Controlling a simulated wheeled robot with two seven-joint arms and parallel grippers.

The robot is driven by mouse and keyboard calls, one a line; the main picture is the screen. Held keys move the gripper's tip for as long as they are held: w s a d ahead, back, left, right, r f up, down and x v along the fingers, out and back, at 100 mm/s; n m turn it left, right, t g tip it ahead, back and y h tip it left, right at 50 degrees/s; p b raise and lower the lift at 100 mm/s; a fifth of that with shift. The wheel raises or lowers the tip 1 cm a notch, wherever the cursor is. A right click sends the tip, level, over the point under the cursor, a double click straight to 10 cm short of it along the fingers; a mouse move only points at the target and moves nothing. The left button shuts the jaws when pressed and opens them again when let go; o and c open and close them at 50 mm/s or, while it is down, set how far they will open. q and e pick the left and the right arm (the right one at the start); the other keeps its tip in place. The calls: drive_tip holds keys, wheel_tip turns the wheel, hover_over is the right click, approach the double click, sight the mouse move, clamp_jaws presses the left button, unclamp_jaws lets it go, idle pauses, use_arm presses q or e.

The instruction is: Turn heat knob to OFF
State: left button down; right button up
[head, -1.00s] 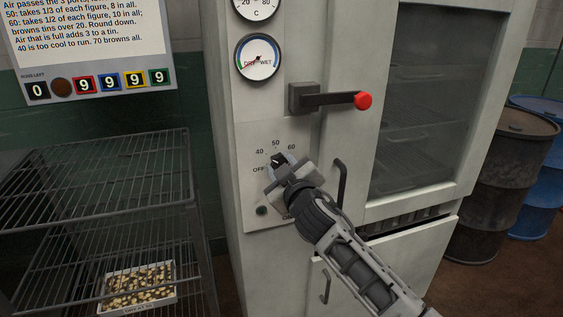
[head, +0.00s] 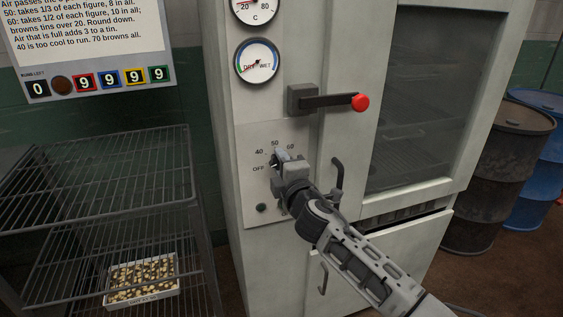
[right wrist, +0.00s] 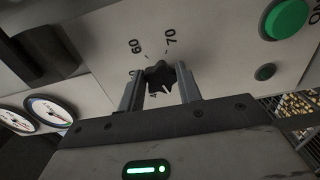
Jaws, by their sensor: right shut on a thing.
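The heat knob (right wrist: 159,74) is a dark lobed knob on the pale panel of a tall cabinet, with 40, 50, 60 and OFF around it in the head view. My right gripper (head: 275,163) is at the knob and hides most of it there. In the right wrist view my right gripper (right wrist: 160,88) has one finger on each side of the knob and is shut on it. A white mark shows on the knob's gripper-side edge in that view, but the exact setting is hard to tell. My left gripper is not in view.
A red-tipped lever handle (head: 330,101) juts out above the knob. A dark door pull (head: 338,180) is close to my right wrist. A green button (right wrist: 287,18) and a small dark lamp (right wrist: 265,71) share the panel. A wire rack (head: 110,220) stands to the left.

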drive_tip(key=shift+n+p, duration=0.3)
drive_tip(key=shift+n, duration=0.9)
drive_tip(key=o, duration=1)
drive_tip(key=v, duration=1.6)
drive_tip(key=shift+r, duration=0.1)
